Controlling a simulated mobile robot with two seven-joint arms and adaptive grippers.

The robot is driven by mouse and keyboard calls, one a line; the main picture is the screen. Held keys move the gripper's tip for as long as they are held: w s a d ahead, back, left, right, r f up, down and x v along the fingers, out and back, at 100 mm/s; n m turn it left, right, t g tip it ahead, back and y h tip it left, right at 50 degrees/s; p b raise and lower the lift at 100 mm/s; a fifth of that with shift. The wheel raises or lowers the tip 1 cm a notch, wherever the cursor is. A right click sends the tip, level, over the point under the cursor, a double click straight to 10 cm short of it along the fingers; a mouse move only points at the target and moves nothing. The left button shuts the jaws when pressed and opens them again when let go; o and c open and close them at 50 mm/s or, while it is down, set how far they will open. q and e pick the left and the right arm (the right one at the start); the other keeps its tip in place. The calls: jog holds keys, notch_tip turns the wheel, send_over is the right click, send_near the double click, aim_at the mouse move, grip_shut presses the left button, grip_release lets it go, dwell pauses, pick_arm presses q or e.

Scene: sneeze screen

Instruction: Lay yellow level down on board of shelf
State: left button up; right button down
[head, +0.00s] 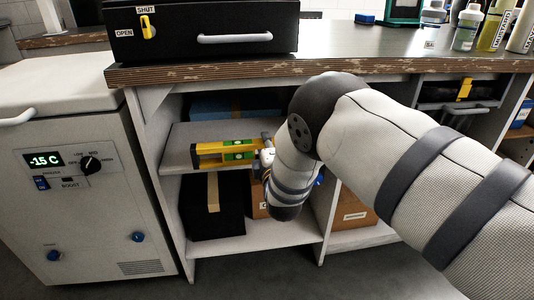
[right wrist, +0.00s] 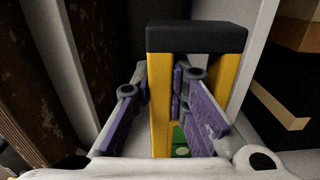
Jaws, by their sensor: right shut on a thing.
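The yellow level (head: 212,151) shows in the head view at the front of the shelf's middle board (head: 190,134), lying roughly sideways with its green vial facing me. Its black-capped end points left. My right gripper (head: 264,150) is at the level's right part, partly hidden by my own arm. In the right wrist view, the purple-padded fingers of my right gripper (right wrist: 178,92) close on the yellow level (right wrist: 160,75), whose black cap (right wrist: 197,38) points away. I cannot tell whether the level touches the board. My left gripper is not in view.
A blue item (head: 220,106) lies at the back of the board. A black box (head: 212,205) and a cardboard box (head: 260,200) stand on the lower board. The worn counter edge (head: 200,75) is above, and a white freezer (head: 70,190) stands at left.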

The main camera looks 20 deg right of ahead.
jog(key=shift+b+x, duration=1.75)
jog(key=shift+x, duration=0.6)
jog(key=b+x, duration=0.3)
jog(key=shift+f, duration=0.2)
jog(key=shift+b+x, duration=0.75)
jog(key=shift+x, duration=0.1)
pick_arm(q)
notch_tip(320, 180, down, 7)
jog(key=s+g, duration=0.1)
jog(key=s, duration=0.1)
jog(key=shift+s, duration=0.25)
pick_arm(e)
jog(key=shift+w+r, duration=0.15)
jog(key=shift+r, duration=0.15)
pick_arm(q)
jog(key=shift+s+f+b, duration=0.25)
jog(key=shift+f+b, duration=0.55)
jog(key=shift+b, duration=0.25)
pick_arm(e)
jog(key=shift+f, duration=2)
jog(key=c, duration=1.5)
grip_release()
